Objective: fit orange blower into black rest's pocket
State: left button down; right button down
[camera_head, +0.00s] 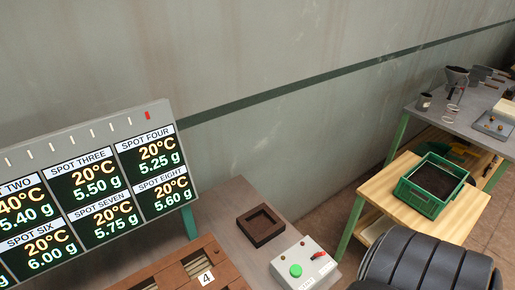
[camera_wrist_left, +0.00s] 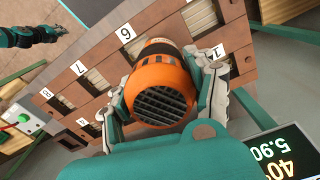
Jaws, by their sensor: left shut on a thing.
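The orange blower (camera_wrist_left: 160,88) shows in the left wrist view, with its dark grille facing the camera. My left gripper (camera_wrist_left: 168,80) is shut on it, with a finger on either side, above a brown board with numbered slots. The black rest (camera_head: 261,224) is a dark square block with a square recessed pocket, which looks empty, on the grey bench in the head view. The rest also shows partly at the lower left of the left wrist view (camera_wrist_left: 70,141). What seems to be my right gripper (camera_wrist_left: 58,31) is at the upper left there; its jaws are unclear. Neither gripper shows in the head view.
A control box (camera_head: 303,264) with a green button stands right of the rest. The brown slotted board (camera_head: 172,273) lies in front of it at the left. A display panel (camera_head: 95,180) rises at the left. A green crate (camera_head: 431,184) stands on a wooden table.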

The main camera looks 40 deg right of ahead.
aim_at(260, 224)
jog(key=l+z, duration=0.3)
jog(key=l, duration=0.15)
jog(key=l+z, duration=0.25)
jog(key=l, duration=0.2)
jog(key=i+l+z, duration=0.1)
jog(key=l+z, duration=0.2)
jog(key=l, duration=0.15)
jog(key=i+l+z, duration=0.15)
jog(key=l+z, duration=0.15)
jog(key=l, duration=0.15)
